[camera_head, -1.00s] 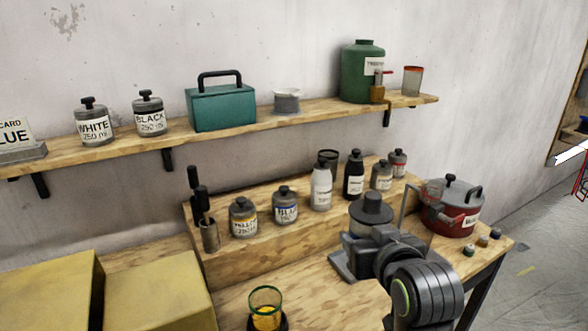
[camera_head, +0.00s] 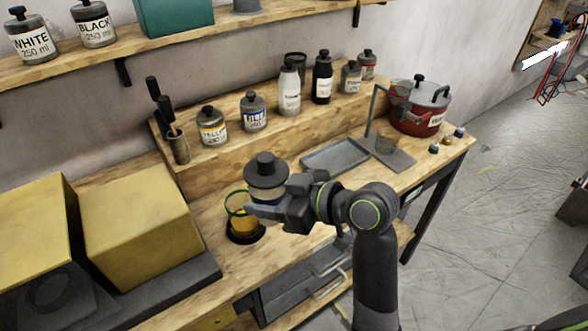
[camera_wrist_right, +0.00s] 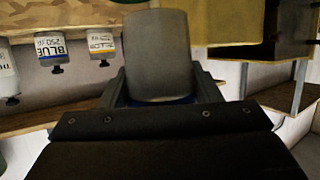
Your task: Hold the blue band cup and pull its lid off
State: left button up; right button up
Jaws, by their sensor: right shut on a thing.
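The blue band cup (camera_head: 262,198) is in my right gripper (camera_head: 268,211), which is shut around its side. It looks upright, beside and partly in front of the yellow glass. Its dark grey lid (camera_head: 266,173) with a round knob sits on top. In the right wrist view, the cup's grey body (camera_wrist_right: 155,55) fills the middle between the fingers, with a strip of blue (camera_wrist_right: 165,101) at the gripper. That view looks upside down, and the lid is not seen there. My left gripper is not in view.
A glass of yellow liquid (camera_head: 242,222) stands on a dark base close to the cup. An empty grey tray (camera_head: 336,155) and a red pot (camera_head: 416,118) are to the right. Small paint jars (camera_head: 253,112) line the raised step behind. Yellow boxes (camera_head: 140,215) stand left.

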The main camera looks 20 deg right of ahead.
jog(key=s+a+f+n+g+y, duration=0.1)
jog(key=a+f+n+g+y, duration=0.1)
jog(key=a+n+g, duration=0.15)
jog(key=w+d+f+m+t+h+p, duration=0.35)
jog(key=w+d+m+t+h, duration=0.6)
jog(key=w+d, duration=0.5)
jog(key=shift+w+f+m+g+h+p, duration=0.1)
jog(key=shift+f+m+g+h+p, duration=0.25)
jog(key=shift+f, duration=2.2)
jog(key=shift+f+m+g+h+p, duration=0.15)
jog(key=shift+f+m+g, duration=0.4)
jog(key=shift+f, duration=1.95)
jog(key=o, duration=0.9)
jog(key=shift+f, duration=0.15)
jog(key=o, duration=0.5)
